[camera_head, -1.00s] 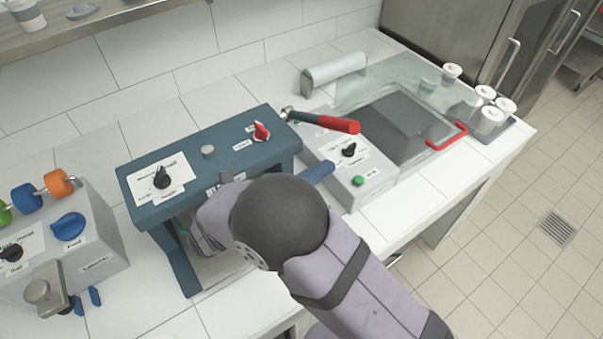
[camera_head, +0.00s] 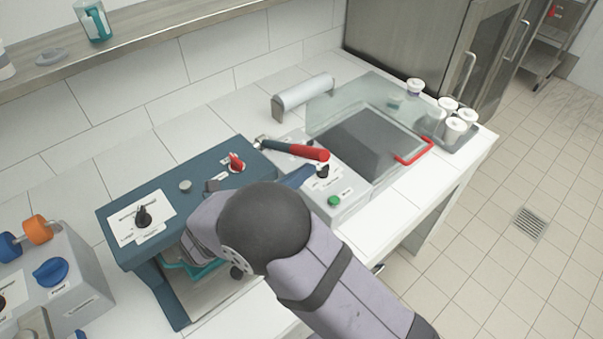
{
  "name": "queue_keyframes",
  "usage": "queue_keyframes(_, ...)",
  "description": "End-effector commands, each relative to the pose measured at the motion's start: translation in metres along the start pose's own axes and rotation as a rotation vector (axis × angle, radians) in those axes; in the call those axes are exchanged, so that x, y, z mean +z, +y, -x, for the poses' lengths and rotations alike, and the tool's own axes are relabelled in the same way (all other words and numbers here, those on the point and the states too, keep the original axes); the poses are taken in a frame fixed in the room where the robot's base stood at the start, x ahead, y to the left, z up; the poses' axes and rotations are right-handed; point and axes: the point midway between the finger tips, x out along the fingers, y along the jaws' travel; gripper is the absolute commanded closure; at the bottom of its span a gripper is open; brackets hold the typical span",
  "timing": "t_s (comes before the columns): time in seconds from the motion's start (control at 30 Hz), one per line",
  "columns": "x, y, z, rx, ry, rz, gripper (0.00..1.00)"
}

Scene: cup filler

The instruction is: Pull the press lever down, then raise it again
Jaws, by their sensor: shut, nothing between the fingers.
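The press lever (camera_head: 300,150), a bar with a red grip, sticks out to the right from the right end of the blue press machine (camera_head: 170,187). It lies nearly level, dipping slightly toward its grip. Nothing touches the grip. My arm reaches in from the bottom right, and its dark round joint (camera_head: 263,228) covers the front right of the machine. My gripper is hidden behind my wrist at the machine's front, so its fingers do not show. A teal part (camera_head: 190,267) shows below my wrist, and I cannot tell what it belongs to.
A grey control box (camera_head: 335,185) with a green button stands right of the machine, below the lever. Lidded cups (camera_head: 455,130) stand at the far right. A grey box with a blue knob (camera_head: 50,271) is at left.

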Motion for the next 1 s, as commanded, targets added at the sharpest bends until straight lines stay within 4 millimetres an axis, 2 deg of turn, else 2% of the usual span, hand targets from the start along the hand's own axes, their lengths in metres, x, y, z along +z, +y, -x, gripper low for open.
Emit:
queue_keyframes(0.4,0.034,-0.003,-0.002,0.0,-0.001,-0.001,1.0)
queue_keyframes(0.8,0.036,-0.003,-0.001,-0.002,-0.006,-0.008,1.0)
queue_keyframes(1.0,0.023,-0.003,0.002,-0.001,-0.005,-0.004,1.0)
